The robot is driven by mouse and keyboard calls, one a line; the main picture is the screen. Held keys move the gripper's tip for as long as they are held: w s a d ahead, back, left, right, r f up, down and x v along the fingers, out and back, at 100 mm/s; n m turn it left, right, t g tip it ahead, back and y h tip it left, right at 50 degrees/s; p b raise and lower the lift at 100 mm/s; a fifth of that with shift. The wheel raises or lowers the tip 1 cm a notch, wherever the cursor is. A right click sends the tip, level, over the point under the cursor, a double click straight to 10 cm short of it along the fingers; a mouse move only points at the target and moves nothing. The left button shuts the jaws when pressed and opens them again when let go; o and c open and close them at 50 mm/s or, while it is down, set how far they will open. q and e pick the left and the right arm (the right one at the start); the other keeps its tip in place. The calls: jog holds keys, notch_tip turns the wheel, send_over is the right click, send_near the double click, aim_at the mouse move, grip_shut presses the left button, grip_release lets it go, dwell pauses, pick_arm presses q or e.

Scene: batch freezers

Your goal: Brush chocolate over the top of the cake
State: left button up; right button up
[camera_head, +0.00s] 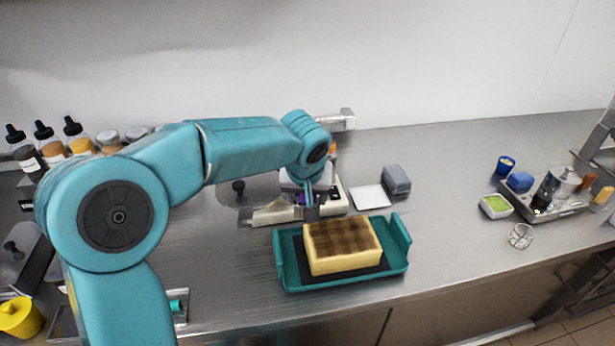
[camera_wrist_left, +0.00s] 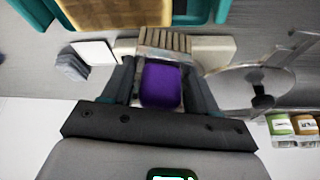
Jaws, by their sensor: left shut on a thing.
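The cake (camera_head: 342,262) is a yellow block with a patchy brown top. It sits on a dark mat in a teal tray (camera_head: 290,285) on the steel counter, and its edge shows at the top of the left wrist view (camera_wrist_left: 115,12). My left gripper (camera_head: 310,205) is just behind the cake's back edge. In the left wrist view, my left gripper (camera_wrist_left: 160,88) is shut on the purple handle of a brush (camera_wrist_left: 161,86), with tan bristles extending toward the cake. I cannot tell if the bristles touch it. My right gripper is not in view.
A cream-coloured device (camera_head: 335,200) stands behind the tray, beside a white pad (camera_head: 370,197) and grey block (camera_head: 397,180). Bottles (camera_head: 78,138) line the back left. A green-filled dish (camera_head: 496,206) and wire item (camera_head: 521,236) are right. The counter between is clear.

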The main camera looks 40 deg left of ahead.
pick_arm(q)
jog(key=shift+w+d+r+p, duration=0.1)
jog(key=shift+w+r+p, duration=0.1)
jog(key=shift+r+p, duration=0.55)
jog(key=shift+v, duration=0.95)
jog(key=shift+w, duration=0.2)
jog(key=shift+a, duration=0.25)
jog(key=shift+a, duration=0.1)
jog(key=shift+s, duration=0.15)
